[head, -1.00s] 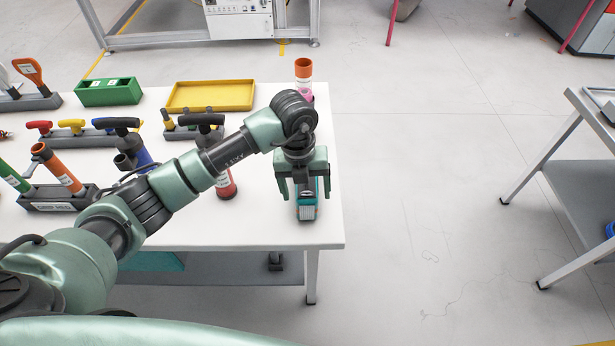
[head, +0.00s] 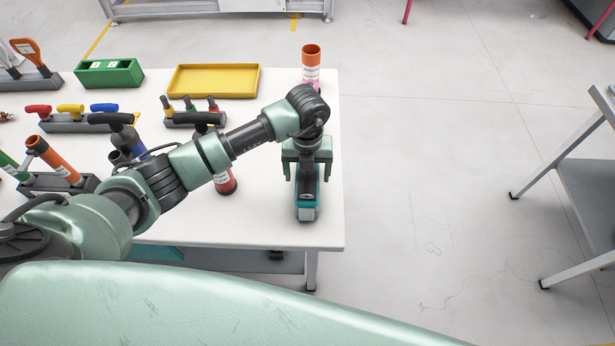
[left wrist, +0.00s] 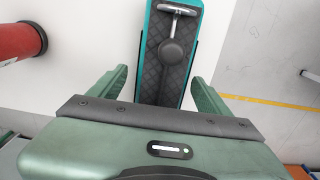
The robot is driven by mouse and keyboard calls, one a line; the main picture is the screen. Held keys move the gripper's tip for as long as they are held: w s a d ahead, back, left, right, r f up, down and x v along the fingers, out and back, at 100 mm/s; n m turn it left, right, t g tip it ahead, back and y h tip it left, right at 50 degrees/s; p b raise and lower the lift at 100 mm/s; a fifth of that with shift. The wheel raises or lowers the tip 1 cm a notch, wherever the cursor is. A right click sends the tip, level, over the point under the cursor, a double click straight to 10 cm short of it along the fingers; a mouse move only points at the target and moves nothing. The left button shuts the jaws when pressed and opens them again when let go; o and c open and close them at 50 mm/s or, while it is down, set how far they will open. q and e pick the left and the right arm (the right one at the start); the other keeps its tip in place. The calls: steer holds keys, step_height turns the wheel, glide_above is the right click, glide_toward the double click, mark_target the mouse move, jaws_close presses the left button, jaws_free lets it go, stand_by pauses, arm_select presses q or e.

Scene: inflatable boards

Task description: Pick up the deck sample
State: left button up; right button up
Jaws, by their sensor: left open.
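The deck sample (head: 307,213) is a narrow teal block near the right front corner of the white table. In the left wrist view the deck sample (left wrist: 170,62) shows a dark quilted top with a silvery bar handle and a round dark knob. My left gripper (head: 307,174) is over its far part, pointing down. In the left wrist view my left gripper (left wrist: 159,76) is open, with one finger on each side of the sample and gaps between. The near end of the sample is hidden behind the gripper body there. My right gripper is not in view.
A red cylinder (head: 226,183) stands left of the sample, and an orange-topped tube (head: 311,62) behind it. A yellow tray (head: 214,81), a green box (head: 109,72) and racks of pumps and tools fill the left and back. The table edge is close on the right.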

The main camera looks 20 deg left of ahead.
arm_select(q)
step_height(320, 180, down, 3)
steer(key=shift+w+f, duration=0.1)
steer(key=shift+w, duration=0.05)
steer(key=c, duration=1.6)
